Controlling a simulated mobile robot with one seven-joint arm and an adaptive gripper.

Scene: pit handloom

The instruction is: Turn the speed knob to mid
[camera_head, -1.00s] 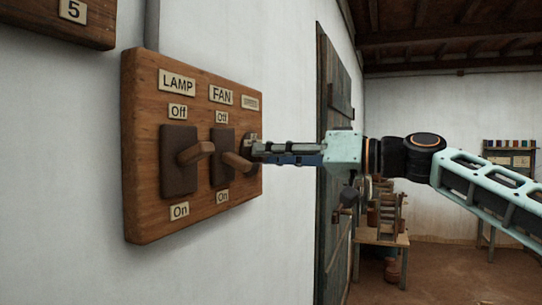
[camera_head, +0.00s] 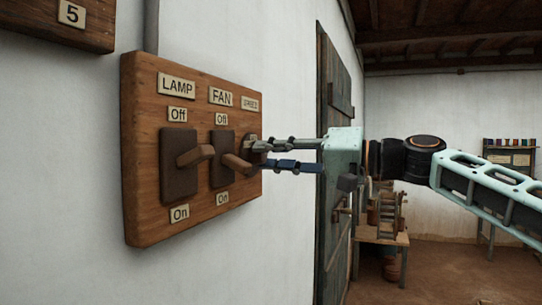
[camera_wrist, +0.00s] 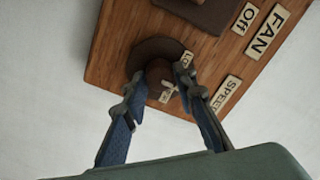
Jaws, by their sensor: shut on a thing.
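The speed knob (camera_wrist: 159,72) is a small brown round knob on a dark round base, on the wooden switch board (camera_wrist: 115,40). A pale mark shows on the knob. A "Lo" label is partly visible beside it, and the "SPEED" plate (camera_head: 250,103) is above it in the head view. My gripper (camera_wrist: 160,77) is shut on the knob, one finger on each side. In the head view my gripper (camera_head: 261,155) reaches the board from the right, and its fingers and the fan lever hide most of the knob.
The fan lever (camera_head: 237,163) sticks out close to the left of my fingertips. The lamp lever (camera_head: 196,155) is further left. A wooden door (camera_head: 338,120) stands on the wall behind my gripper.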

